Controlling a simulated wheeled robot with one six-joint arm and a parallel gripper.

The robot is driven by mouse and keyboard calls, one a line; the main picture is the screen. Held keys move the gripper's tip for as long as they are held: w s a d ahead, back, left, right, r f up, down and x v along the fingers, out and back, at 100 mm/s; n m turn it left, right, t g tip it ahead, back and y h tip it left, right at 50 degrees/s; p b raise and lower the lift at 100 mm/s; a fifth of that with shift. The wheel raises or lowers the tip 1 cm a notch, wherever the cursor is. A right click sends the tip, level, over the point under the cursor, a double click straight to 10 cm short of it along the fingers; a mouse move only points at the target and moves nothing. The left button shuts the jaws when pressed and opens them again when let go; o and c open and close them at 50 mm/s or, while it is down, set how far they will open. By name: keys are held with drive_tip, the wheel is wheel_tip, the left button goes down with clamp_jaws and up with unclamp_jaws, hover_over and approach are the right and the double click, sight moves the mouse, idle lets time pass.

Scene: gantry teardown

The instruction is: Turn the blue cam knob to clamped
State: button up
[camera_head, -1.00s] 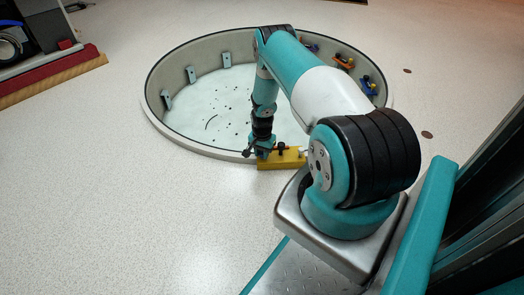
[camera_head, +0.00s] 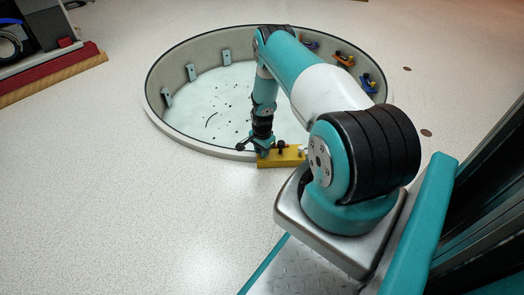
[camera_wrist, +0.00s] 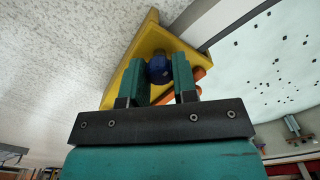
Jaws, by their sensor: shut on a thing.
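In the wrist view, the blue cam knob (camera_wrist: 159,70) sits on a yellow block (camera_wrist: 122,84), between the two teal fingers of my gripper (camera_wrist: 161,68). The fingers are shut on the knob from both sides. An orange part (camera_wrist: 199,74) shows beside and below the knob, partly hidden by the right finger. In the head view, my gripper (camera_head: 264,150) points down at the left end of the yellow block (camera_head: 282,161), on the near rim of the round pit. The knob is hidden there by the gripper.
The round pit's rim (camera_head: 205,149) curves behind the block. Small coloured fixtures, including a blue one (camera_head: 368,83), line its far right wall, and grey brackets (camera_head: 192,73) line the left wall. A red and wooden-edged unit (camera_head: 50,75) stands at upper left. The floor in front is clear.

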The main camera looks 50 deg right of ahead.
drive_tip(key=o, duration=0.9)
wheel_tip(320, 180, up, 18)
drive_tip(key=p, duration=0.8)
drive_tip(key=shift+f+p, duration=0.25)
drive_tip(key=shift+p, duration=0.05)
